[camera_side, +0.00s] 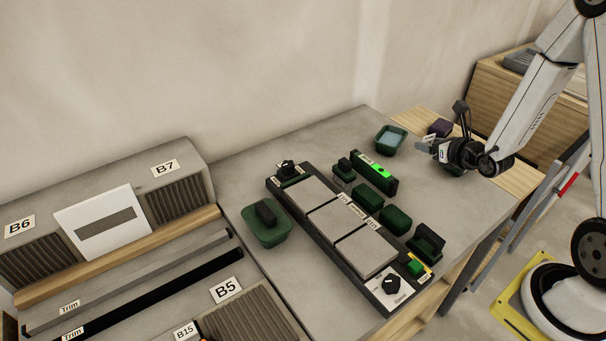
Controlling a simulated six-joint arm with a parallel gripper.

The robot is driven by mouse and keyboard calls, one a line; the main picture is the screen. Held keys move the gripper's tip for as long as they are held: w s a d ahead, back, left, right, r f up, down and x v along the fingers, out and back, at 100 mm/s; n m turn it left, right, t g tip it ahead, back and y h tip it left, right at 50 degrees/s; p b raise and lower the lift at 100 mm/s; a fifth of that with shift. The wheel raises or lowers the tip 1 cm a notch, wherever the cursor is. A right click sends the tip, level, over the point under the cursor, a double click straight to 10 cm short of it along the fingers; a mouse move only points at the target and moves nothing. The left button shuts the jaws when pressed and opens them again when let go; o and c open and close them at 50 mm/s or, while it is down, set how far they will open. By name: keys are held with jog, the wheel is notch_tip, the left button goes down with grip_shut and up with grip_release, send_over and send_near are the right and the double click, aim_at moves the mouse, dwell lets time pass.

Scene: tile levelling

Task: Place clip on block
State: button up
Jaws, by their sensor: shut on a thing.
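My gripper (430,148) is at the right, over the far right part of the grey worktop. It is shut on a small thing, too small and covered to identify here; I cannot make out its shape. Dark green blocks stand in a row beside the tile rig: two with bare tops, one in the middle (367,197) and one nearer (396,219). A block at the far end (343,170) has a small dark piece on top. My gripper is apart from these blocks, to their right and farther back.
A black rig holds three grey tiles (335,217), with a knob panel (391,287) at its near end. A lit green display (376,171) stands behind the blocks. Green trays stand at left (267,233) and back (391,138). A dark piece (427,243) stands near the front edge.

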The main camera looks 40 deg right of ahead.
jog(key=d+r+n+y, duration=0.1)
jog(key=d+r, duration=0.2)
jog(key=d, duration=0.5)
jog(key=d+r+y, duration=0.1)
jog(key=d+r, duration=0.2)
jog(key=d, duration=0.6)
jog(key=shift+s+n, duration=0.15)
jog(key=shift+n, duration=0.25)
jog(key=shift+d, duration=0.15)
send_over(443, 125)
jog(key=s, duration=0.1)
jog(key=f, duration=0.5)
jog(key=a+f, duration=0.1)
jog(key=f, duration=0.2)
jog(key=shift+w+d+f, duration=0.35)
jog(key=shift+f, duration=0.25)
